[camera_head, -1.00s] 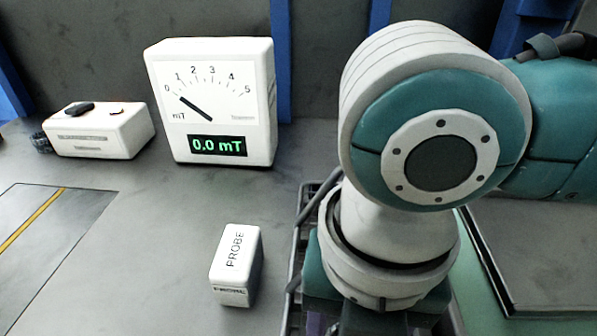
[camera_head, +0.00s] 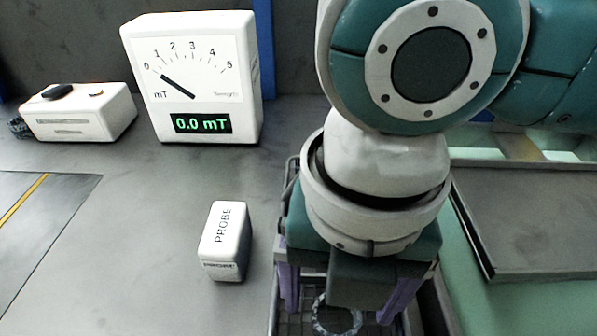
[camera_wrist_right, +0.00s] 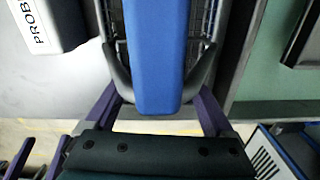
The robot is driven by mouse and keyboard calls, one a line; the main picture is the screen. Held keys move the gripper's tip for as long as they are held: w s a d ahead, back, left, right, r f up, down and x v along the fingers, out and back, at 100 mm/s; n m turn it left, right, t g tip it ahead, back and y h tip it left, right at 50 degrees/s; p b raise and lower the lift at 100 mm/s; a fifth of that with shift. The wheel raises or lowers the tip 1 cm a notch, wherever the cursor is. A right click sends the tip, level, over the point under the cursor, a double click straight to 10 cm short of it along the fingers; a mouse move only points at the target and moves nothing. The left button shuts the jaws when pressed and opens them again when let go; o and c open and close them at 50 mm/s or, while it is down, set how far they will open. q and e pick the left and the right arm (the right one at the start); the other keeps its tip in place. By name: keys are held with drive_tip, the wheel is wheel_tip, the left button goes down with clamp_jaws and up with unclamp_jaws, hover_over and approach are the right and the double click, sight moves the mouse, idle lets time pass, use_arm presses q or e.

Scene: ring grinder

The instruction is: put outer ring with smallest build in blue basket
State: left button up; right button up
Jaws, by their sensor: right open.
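A grey metal ring (camera_head: 337,318) with a notched rim shows at the bottom edge of the head view, partly cut off, inside a grey wire basket (camera_head: 272,300). My right gripper (camera_head: 338,296) points down over it with its purple fingers apart, one on each side of the ring in the picture. I cannot tell its height above the ring. In the right wrist view the right gripper (camera_wrist_right: 158,78) has its dark fingertips spread around a long blue shape (camera_wrist_right: 158,55); I cannot tell what this is. My left gripper is not in view. No blue basket is clearly identifiable.
A white probe block (camera_head: 226,240) stands left of the wire basket. A white meter (camera_head: 195,75) reading 0.0 mT and a white box (camera_head: 80,112) stand behind. A dark grey tray (camera_head: 530,220) lies to the right. The tabletop left of the probe is clear.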

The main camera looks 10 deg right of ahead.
sight(337, 320)
use_arm(q)
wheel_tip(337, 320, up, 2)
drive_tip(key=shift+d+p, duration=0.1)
drive_tip(key=shift+p, duration=0.75)
use_arm(e)
wheel_tip(337, 320, up, 10)
drive_tip(key=shift+r, duration=0.25)
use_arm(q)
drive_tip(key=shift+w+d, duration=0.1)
use_arm(e)
drive_tip(key=shift+d, duration=0.1)
